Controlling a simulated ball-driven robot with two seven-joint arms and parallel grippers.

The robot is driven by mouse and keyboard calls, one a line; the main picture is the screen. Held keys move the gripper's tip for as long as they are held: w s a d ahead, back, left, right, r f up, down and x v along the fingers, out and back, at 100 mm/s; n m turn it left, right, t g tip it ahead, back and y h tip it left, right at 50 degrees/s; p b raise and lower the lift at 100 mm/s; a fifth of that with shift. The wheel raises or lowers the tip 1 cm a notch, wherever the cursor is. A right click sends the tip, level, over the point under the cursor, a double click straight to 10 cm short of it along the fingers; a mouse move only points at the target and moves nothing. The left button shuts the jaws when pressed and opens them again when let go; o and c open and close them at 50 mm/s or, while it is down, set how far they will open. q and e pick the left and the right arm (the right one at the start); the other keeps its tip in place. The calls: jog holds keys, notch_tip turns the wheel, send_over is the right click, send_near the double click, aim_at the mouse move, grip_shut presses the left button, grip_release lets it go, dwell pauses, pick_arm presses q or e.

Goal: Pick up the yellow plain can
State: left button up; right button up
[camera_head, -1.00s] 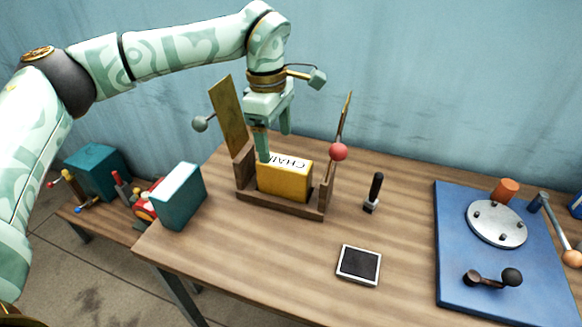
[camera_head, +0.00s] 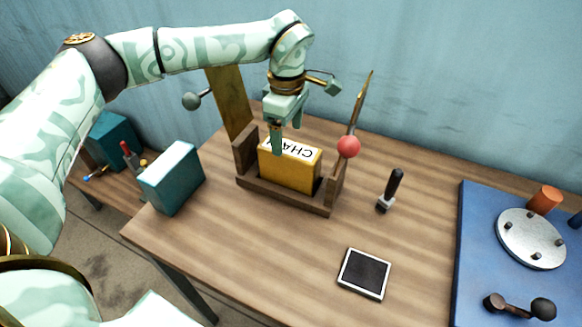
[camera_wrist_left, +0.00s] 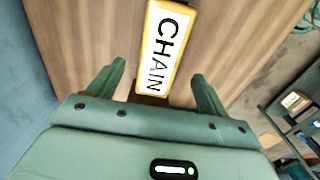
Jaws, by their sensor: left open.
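A yellow can (camera_head: 288,172) with a white top marked CHAIN stands upright in a dark wooden cradle (camera_head: 285,195) on the table. No other yellow can is in view. My left gripper (camera_head: 287,139) is open and empty, pointing down at the can's top. Its near finger covers part of the label in the head view. In the left wrist view the can (camera_wrist_left: 166,45) shows ahead, between the directions of the two spread fingers (camera_wrist_left: 160,80), and neither finger is seen gripping it. My right gripper is not in view.
Tall brass plates (camera_head: 231,105) rise at the cradle's sides, one by a red ball (camera_head: 348,146). A teal box (camera_head: 172,180) stands left. A black-handled tool (camera_head: 391,190), a framed dark pad (camera_head: 364,273) and a blue board (camera_head: 480,235) lie right. The front table is clear.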

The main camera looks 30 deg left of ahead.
aim_at(290, 148)
pick_arm(q)
jog(key=shift+d+f, duration=0.1)
jog(key=shift+f, duration=0.5)
notch_tip(290, 148, down, 4)
jog(key=shift+w+d+f+b, duration=0.1)
jog(key=shift+w+f+b, duration=0.1)
jog(key=shift+b, duration=0.7)
jog(key=shift+s+r, duration=0.1)
jog(key=shift+s, duration=0.05)
jog(key=shift+c, duration=0.4)
grip_shut()
